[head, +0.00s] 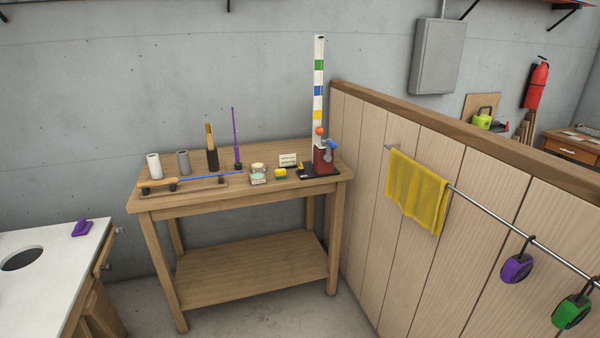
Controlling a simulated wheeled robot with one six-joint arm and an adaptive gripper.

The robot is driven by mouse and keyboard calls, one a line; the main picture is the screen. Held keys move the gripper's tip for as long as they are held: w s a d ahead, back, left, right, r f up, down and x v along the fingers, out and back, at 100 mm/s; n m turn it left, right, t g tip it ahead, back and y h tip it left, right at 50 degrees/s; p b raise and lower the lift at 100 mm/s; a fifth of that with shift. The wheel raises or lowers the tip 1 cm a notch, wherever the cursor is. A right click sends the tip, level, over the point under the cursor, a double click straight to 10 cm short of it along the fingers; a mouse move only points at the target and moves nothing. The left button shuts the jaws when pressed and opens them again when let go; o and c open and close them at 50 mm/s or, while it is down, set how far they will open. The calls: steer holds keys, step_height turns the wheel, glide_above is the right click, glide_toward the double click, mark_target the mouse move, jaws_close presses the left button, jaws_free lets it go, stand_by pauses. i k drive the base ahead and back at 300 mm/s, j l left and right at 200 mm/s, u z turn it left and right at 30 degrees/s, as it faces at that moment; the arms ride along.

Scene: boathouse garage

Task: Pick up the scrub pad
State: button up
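No thing in the head view is clearly recognisable as the scrub pad. A small yellow block (281,175) lies on the wooden workbench (190,206), right of some stacked pale round items (258,174); it could be the pad, but it is too small to be sure. A small purple object (81,228) lies on the white counter (62,250) at the left; I cannot tell what it is. My gripper is not in view.
The bench holds white (153,166) and grey cylinders, a brush, a purple rod and a tall striped post (318,90). A wooden partition (350,190) stands right of it, with a rail holding a yellow cloth (415,190). Concrete floor shows before the bench.

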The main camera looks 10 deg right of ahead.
mark_target(280, 174)
steer(key=i+l+u, duration=0.2)
steer(key=i+l, duration=0.15)
steer(key=i, duration=0.15)
steer(key=i+l+u, duration=0.2)
steer(key=i+l, duration=0.25)
steer(key=i, duration=0.05)
